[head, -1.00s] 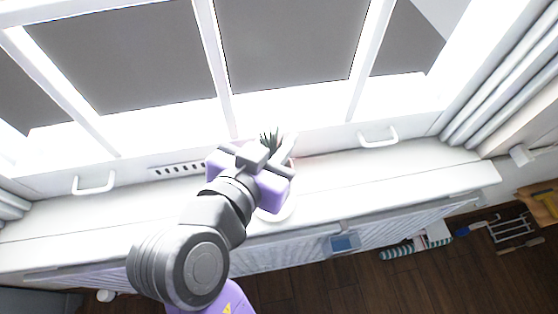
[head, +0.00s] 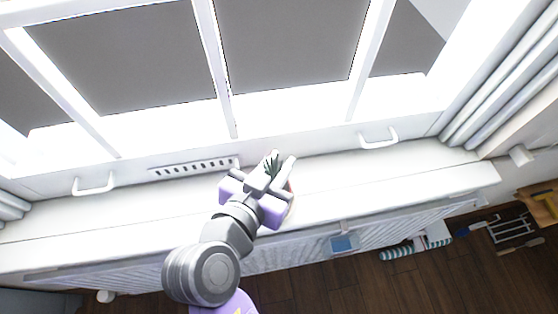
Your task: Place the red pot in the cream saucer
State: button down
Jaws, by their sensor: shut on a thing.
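The red pot (head: 291,197) is mostly hidden behind my gripper; only a thin reddish edge shows at the gripper's right side. Dark green spiky leaves (head: 271,167) of its plant rise between the fingers. My gripper (head: 279,164) is shut on the pot, above the white window sill. The cream saucer cannot be clearly made out now; my gripper and the pot cover the place where a pale round rim showed earlier. I cannot tell whether the pot touches the saucer.
The white sill (head: 400,193) is clear to both sides. Behind it stand the window frame with two white handles (head: 379,138) and a slotted vent (head: 195,167). A radiator (head: 385,238) is below the front edge. Striped and blue items lie on the dark floor at right.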

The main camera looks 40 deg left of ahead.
jog(key=c, duration=1.3)
grip_release()
jog(key=shift+f, duration=0.1)
jog(key=shift+s+r, duration=0.1)
jog(key=shift+r, duration=0.15)
jog(key=b+v, duration=0.1)
jog(key=v, duration=1)
jog(key=shift+s+d, duration=0.15)
jog(key=shift+s, duration=0.25)
